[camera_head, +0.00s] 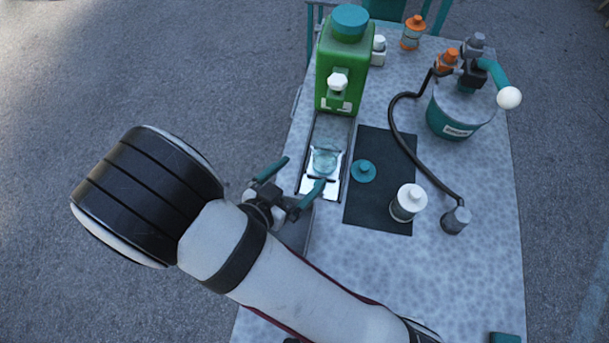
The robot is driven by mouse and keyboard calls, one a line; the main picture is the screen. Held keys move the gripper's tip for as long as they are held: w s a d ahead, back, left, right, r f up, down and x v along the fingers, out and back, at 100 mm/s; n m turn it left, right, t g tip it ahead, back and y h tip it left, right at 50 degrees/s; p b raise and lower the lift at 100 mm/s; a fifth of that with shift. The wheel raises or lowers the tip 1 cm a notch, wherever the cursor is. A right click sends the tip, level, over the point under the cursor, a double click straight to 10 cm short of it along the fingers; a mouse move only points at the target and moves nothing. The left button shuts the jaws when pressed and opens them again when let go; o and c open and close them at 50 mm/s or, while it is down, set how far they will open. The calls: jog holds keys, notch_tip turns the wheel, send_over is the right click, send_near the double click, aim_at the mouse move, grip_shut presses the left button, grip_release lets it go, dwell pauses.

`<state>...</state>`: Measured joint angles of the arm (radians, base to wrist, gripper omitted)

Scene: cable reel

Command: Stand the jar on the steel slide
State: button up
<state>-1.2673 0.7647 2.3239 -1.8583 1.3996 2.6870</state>
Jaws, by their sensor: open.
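The clear glass jar (325,159) stands, apparently upright, on the steel slide (336,131) below the front of the green dispenser (334,65). My gripper (304,171) is at the slide's near left side, with its two teal fingers spread apart and nothing between them. The right finger's tip is close to the near side of the jar in the picture; I cannot tell whether they touch. The left finger is out past the slide's left edge.
A dark mat (378,213) right of the slide holds a teal lid (363,171) and a white bottle (408,203). A teal pump tank (460,112) with a black hose stands farther right. Small bottles stand at the back. The front right of the table (455,285) is mostly clear.

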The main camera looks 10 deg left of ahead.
jog(key=s+d+r+m+g+h, duration=0.1)
jog(key=s+d+r+g, duration=0.1)
jog(key=d+r+g, duration=0.3)
jog(key=s+d+r+m+g+h, duration=0.1)
jog(key=s+d+m+g, duration=0.15)
jog(key=d, duration=0.55)
jog(key=s+d+r+g+h, duration=0.1)
jog(key=s+d+r+g, duration=0.15)
jog(key=d+g, duration=0.3)
jog(key=s+a+r+n+y, duration=0.2)
jog(key=s+a+r+y, duration=0.1)
jog(key=s+y, duration=0.4)
jog(key=r+y, duration=0.1)
jog(key=y, duration=0.2)
jog(key=shift+s+a, duration=0.25)
jog(key=shift+a, duration=0.15)
